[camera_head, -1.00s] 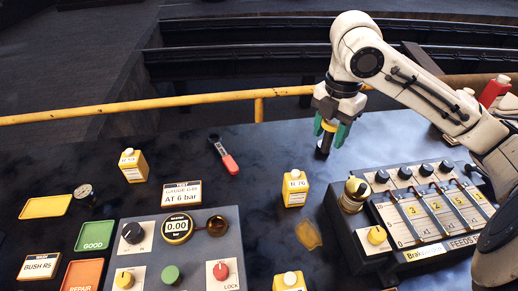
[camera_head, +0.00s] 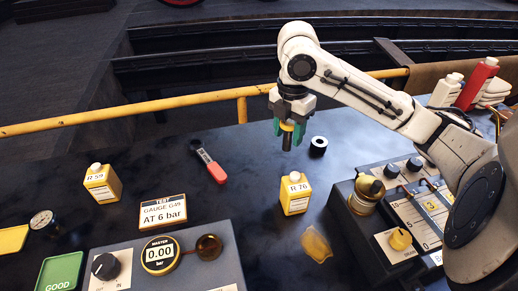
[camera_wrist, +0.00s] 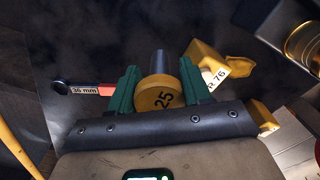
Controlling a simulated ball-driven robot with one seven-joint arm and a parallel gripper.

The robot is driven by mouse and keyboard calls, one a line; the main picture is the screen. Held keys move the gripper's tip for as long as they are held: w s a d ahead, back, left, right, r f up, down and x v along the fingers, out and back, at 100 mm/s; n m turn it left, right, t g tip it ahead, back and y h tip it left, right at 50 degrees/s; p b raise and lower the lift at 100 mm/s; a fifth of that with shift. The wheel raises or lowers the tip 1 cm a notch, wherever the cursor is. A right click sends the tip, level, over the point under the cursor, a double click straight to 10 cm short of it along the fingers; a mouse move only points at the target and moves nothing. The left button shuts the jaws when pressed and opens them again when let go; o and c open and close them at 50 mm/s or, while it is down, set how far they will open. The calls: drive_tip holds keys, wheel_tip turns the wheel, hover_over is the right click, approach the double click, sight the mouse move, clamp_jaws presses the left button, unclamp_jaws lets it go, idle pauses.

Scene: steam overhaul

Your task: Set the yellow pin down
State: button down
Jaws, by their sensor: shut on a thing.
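The yellow pin (camera_wrist: 157,93) has a yellow head marked 25 and a dark shank. My gripper (camera_head: 289,126) is shut on its head, with one green finger on each side. In the head view the yellow pin (camera_head: 287,136) hangs upright, shank down, above the dark bench. I cannot tell the exact gap between the shank tip and the bench.
A red-handled wrench (camera_head: 208,161) lies left of my gripper. A yellow R 59 bottle (camera_head: 102,183), a gauge sign (camera_head: 163,212) and a control panel (camera_head: 160,262) stand nearer. A yellow rail (camera_head: 190,99) runs behind. The feed box (camera_head: 385,210) is at right. Bench around the wrench is clear.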

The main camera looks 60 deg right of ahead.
drive_tip(key=w+d+f, duration=0.1)
drive_tip(key=w+f, duration=0.1)
drive_tip(key=w, duration=0.1)
drive_tip(key=w+d+f, duration=0.1)
drive_tip(key=w+f, duration=0.2)
drive_tip(key=w+d+f, duration=0.1)
drive_tip(key=w+f, duration=0.1)
drive_tip(key=w, duration=0.1)
drive_tip(key=shift+f+p, duration=0.3)
drive_tip(key=shift+f, duration=0.1)
drive_tip(key=shift+w+f, duration=0.1)
drive_tip(key=shift+f, duration=1.55)
drive_tip(key=shift+f, duration=0.2)
drive_tip(key=c, duration=0.5)
unclamp_jaws()
